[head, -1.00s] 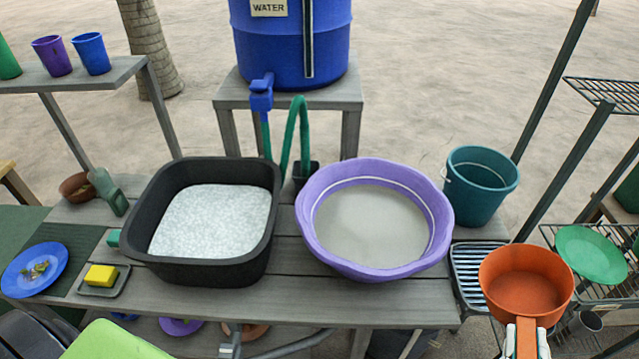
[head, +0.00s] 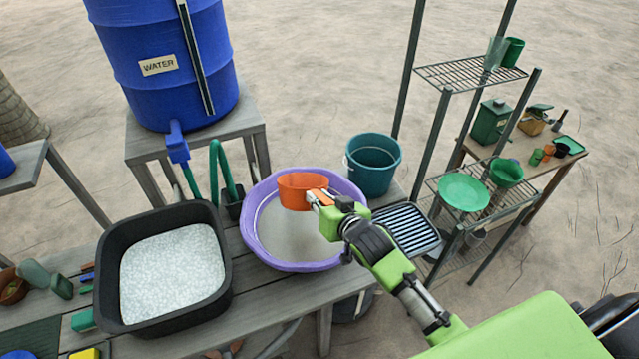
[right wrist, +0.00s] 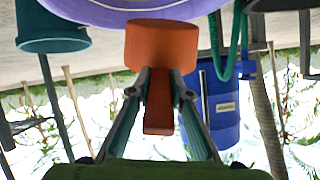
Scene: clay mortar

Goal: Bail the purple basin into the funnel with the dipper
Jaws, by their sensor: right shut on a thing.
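The purple basin (head: 259,254) stands on the grey bench, with cloudy greyish water in it; its rim also shows at the top of the right wrist view (right wrist: 165,10). My right gripper (head: 322,197) is shut on the handle of the orange dipper (head: 296,192). The dipper's cup is over the far part of the basin; I cannot tell whether it touches the water or what it holds. In the right wrist view the dipper (right wrist: 162,46) has its handle between my fingers (right wrist: 158,100). I cannot make out a funnel. My left gripper is out of view.
A black tub (head: 108,285) of white, foamy-looking contents stands left of the basin. A teal bucket (head: 373,165) and a striped drain rack (head: 408,232) are at its right. The blue water barrel (head: 165,70), with tap and green hose, is behind. A wire shelf (head: 470,75) stands farther right.

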